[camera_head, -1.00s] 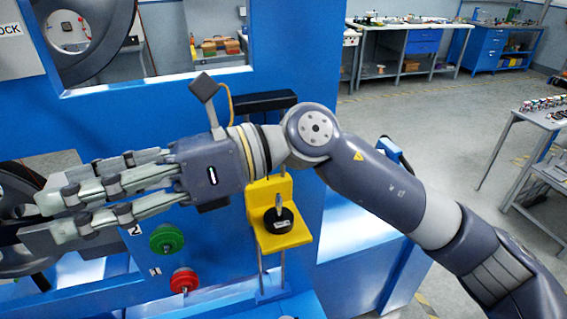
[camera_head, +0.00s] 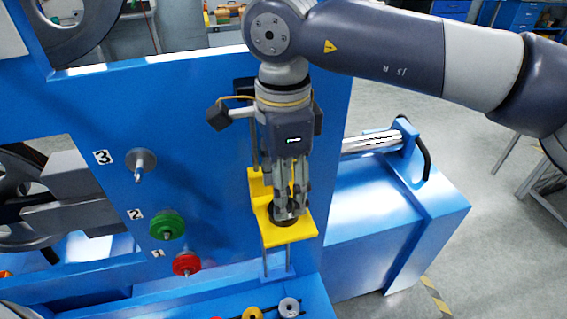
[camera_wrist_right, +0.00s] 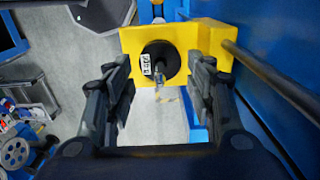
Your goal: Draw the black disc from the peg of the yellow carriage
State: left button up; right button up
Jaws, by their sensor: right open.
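The yellow carriage (camera_head: 283,236) sits on vertical rods on the blue machine's front. A black disc (camera_head: 279,220) with a pale label lies on its shelf, partly hidden by my fingers in the head view. In the right wrist view the disc (camera_wrist_right: 152,52) and its metal peg (camera_wrist_right: 159,76) show against the yellow carriage (camera_wrist_right: 130,40). My right gripper (camera_head: 289,208) points down over the disc. Its fingers are apart, one on each side of the disc in the right wrist view (camera_wrist_right: 160,78), with nothing held. My left gripper is out of view.
A vertical rod (camera_wrist_right: 265,75) runs close to my right fingers.

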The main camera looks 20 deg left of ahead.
jog(key=shift+f+p, duration=0.45)
jog(key=shift+f, duration=1.5)
jog(key=c, duration=1)
jog(key=shift+r, duration=0.1)
jog(key=shift+r+p, duration=0.65)
jog(key=shift+r, duration=1.05)
jog(key=shift+b, duration=0.3)
jog(key=shift+r, duration=0.2)
jog(key=shift+r+p, duration=0.8)
jog(key=shift+r, duration=0.75)
jog(key=shift+r, duration=0.1)
